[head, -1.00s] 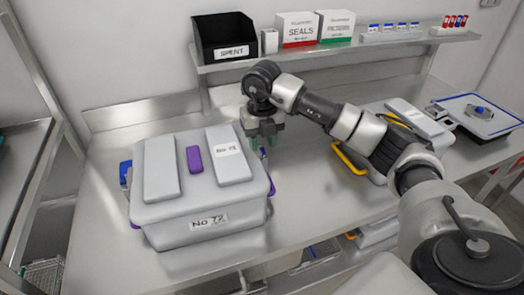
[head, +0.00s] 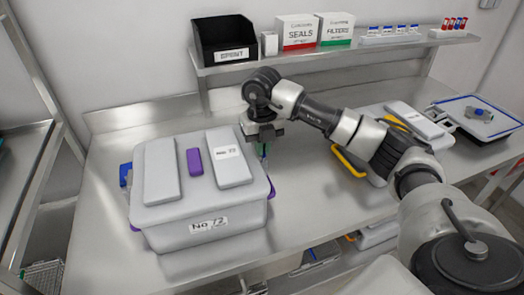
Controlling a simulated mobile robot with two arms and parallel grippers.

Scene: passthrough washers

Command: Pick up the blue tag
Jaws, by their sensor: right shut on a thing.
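My right gripper (head: 263,151) is at the right rear edge of the grey lidded box (head: 205,239) marked No 72, pointing down. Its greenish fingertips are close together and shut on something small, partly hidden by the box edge. The blue tag does not show clearly; the place and the small bluish spot seen there earlier fit it being between the fingers. My left gripper is out of view.
Two pale slabs and a purple block (head: 194,162) lie on the lid. A blue piece (head: 125,174) shows at the box's left side, a purple latch (head: 271,188) at its right. A shelf (head: 345,52) with a black SPENT bin (head: 224,40) hangs behind. The bench between the box and a yellow-handled box (head: 349,163) is clear.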

